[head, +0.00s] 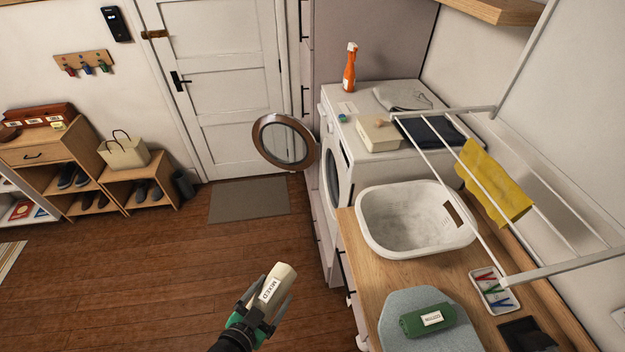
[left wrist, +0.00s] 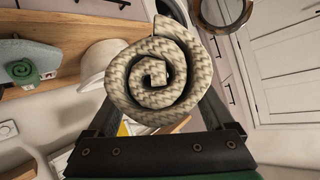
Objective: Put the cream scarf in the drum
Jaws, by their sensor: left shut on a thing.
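The cream scarf (head: 281,280) is a tight roll with a label reading "MIXED". My left gripper (head: 263,303) is shut on it and holds it above the wooden floor, left of the counter. In the left wrist view the scarf's knitted spiral end (left wrist: 155,75) fills the middle between the fingers. The white washing machine (head: 349,102) stands at the back right, away from the scarf. Its round door (head: 287,144) is swung open to the left. The drum opening (head: 333,181) shows edge-on, and its inside is mostly hidden. My right gripper is not in view.
A white basket (head: 373,222) stands on the wooden counter (head: 371,279), near a rolled green cloth (head: 412,325). A drying rack with a yellow cloth (head: 494,178) overhangs the right side. An orange bottle (head: 349,70) stands on the washer. The floor before the washer is clear.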

